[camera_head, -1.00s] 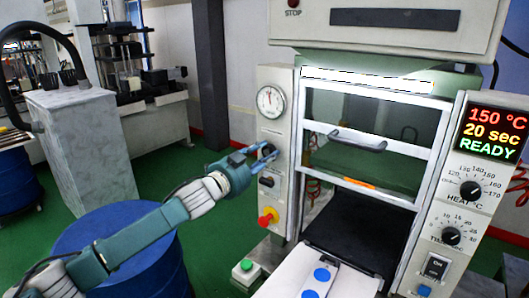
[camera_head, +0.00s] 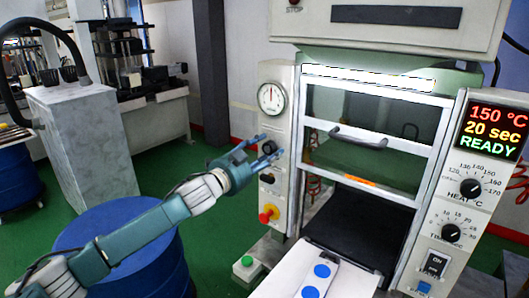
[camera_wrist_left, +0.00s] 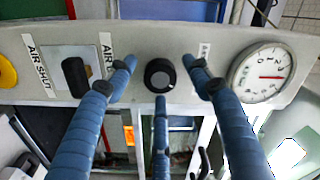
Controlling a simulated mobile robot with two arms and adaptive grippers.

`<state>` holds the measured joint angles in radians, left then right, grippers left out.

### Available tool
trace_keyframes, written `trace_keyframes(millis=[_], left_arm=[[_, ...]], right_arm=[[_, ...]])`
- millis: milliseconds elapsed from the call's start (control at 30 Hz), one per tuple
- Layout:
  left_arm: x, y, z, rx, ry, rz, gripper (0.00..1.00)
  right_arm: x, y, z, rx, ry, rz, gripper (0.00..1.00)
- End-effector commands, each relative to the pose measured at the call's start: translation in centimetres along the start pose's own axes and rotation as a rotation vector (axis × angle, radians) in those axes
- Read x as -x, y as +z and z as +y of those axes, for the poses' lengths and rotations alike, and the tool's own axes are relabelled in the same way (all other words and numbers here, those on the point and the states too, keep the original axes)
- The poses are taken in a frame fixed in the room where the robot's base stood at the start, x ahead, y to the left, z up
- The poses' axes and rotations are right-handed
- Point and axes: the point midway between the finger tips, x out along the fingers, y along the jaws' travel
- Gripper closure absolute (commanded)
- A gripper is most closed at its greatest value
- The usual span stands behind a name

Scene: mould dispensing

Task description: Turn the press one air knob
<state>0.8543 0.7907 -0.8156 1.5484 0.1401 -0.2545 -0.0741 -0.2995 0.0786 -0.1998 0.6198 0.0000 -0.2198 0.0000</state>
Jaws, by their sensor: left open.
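The round black air knob (camera_head: 269,147) sits on the pale left panel of the press, below the pressure gauge (camera_head: 271,98). My left gripper (camera_head: 268,148) is open in front of the panel, its blue fingers spread on either side of the knob. In the left wrist view the knob (camera_wrist_left: 159,76) shows whole between the fingertips, with a gap on both sides. A third finger comes up from below it. I cannot tell how far the fingertips are from the panel. My right gripper is not in view.
A black lever switch (camera_wrist_left: 76,76) by an "AIR SHUT" label is close to one finger. A red button on a yellow base (camera_head: 268,214) is lower on the panel. A blue drum (camera_head: 95,230) stands below my left arm. The display (camera_head: 494,130) reads 150 °C, 20 sec, READY.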

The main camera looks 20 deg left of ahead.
Motion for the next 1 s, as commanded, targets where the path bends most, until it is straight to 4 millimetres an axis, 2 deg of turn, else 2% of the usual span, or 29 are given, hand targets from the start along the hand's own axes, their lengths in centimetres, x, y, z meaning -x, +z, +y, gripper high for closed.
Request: trace_keyframes(millis=[167,600,800,1000], left_arm=[[1.0,0.1,0.1,0.0,0.002,-0.001,0.49],[9.8,0.2,0.2,0.0,0.004,-0.003,0.49],[11.7,0.1,0.1,0.0,0.001,-0.001,0.49],[12.1,0.0,0.0,0.0,0.0,0.0,0.49]], right_arm=[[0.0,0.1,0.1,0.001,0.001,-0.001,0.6],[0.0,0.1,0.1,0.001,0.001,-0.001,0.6],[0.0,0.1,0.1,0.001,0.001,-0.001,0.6],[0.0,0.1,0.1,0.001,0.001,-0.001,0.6]])
